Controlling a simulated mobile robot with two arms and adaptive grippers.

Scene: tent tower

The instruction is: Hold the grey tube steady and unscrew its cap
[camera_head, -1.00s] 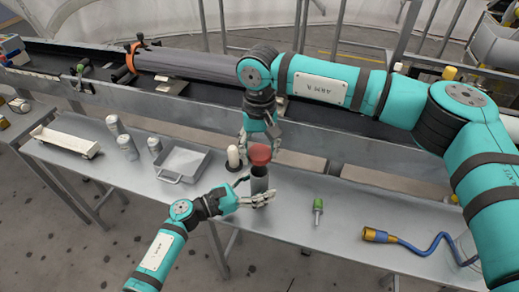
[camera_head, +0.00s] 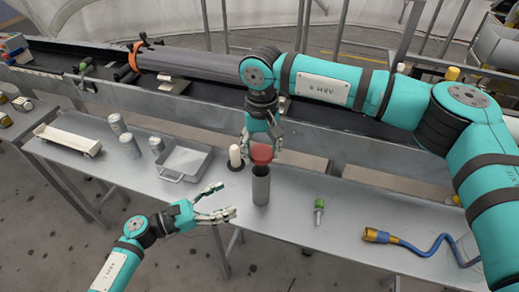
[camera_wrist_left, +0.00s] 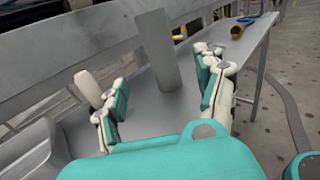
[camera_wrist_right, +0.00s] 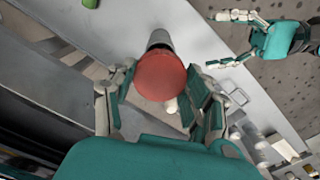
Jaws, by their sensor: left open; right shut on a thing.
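The grey tube (camera_head: 261,188) stands upright on the metal table. The red cap (camera_head: 262,153) is over the tube's top, between the fingers of my right gripper (camera_head: 262,147), which is shut on it. In the left wrist view the tube's top (camera_wrist_left: 156,45) shows bare, with no red on it, so the cap looks lifted off. In the right wrist view the cap (camera_wrist_right: 161,76) hides most of the tube. My left gripper (camera_head: 229,200) is open and empty, to the left of the tube and apart from it.
A metal tray (camera_head: 185,163) and several grey cans lie left. A green-topped item (camera_head: 319,205) and a blue hose with a brass end (camera_head: 376,235) lie right. A conveyor runs behind.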

